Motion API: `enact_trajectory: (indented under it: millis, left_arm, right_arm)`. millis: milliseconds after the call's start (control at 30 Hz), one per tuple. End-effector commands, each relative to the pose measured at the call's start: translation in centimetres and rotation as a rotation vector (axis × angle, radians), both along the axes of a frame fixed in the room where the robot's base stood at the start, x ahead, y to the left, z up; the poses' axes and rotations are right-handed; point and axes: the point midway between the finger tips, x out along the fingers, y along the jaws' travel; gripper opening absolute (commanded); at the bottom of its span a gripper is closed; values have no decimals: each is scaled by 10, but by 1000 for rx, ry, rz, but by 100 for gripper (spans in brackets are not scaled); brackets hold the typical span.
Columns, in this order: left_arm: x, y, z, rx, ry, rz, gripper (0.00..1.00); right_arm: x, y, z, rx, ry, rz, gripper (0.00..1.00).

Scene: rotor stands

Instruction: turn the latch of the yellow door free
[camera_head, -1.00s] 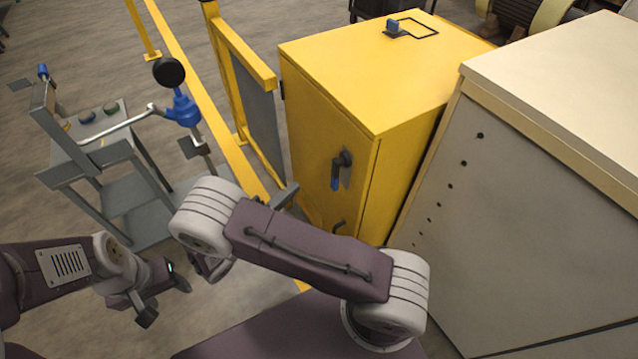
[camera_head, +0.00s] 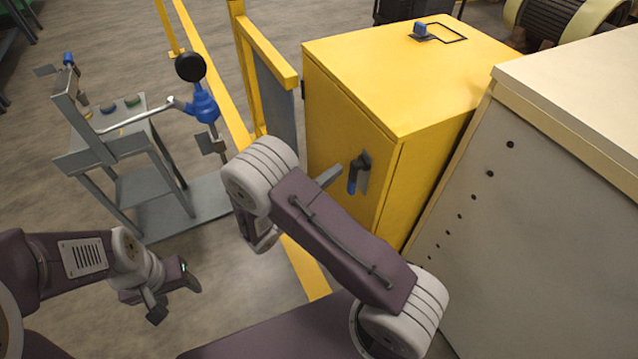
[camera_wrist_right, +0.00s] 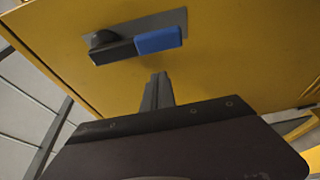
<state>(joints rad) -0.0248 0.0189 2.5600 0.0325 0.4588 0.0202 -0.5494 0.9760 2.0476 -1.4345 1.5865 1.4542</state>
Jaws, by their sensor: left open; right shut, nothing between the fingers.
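The yellow door (camera_head: 330,135) is the front of a yellow cabinet. Its latch (camera_head: 359,172) is a dark lever on a grey plate, its blue grip pointing down. In the right wrist view the latch (camera_wrist_right: 135,45) lies across the picture, dark pivot left, blue grip right. My right gripper (camera_head: 330,175) is shut and empty, just left of the latch in the head view. Its fingertips (camera_wrist_right: 158,78) show just below the lever in the wrist view, seemingly apart from it. My left gripper (camera_head: 174,291) is open and empty, low at the left above the floor.
A beige cabinet (camera_head: 570,170) stands close on the right. A yellow rail post frame (camera_head: 265,55) stands just left of the yellow cabinet. A grey stand with a blue fitting (camera_head: 203,106) is at the left. Floor between is clear.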

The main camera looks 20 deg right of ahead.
Motion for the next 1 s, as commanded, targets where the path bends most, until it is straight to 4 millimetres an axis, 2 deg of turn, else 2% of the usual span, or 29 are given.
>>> enact_trajectory:
  millis: [100,233,633,1000]
  left_arm:
    - [0,0,-7,0,0,0,58]
    - [0,0,-9,0,0,0,58]
    - [0,0,-8,0,0,0,58]
    - [0,0,1,0,0,0,58]
  right_arm:
    - [-17,1,-2,-1,2,6,0]
    - [-28,0,-1,0,1,4,0]
    - [-31,0,1,-1,2,3,0]
    - [-35,-1,0,-6,66,3,0]
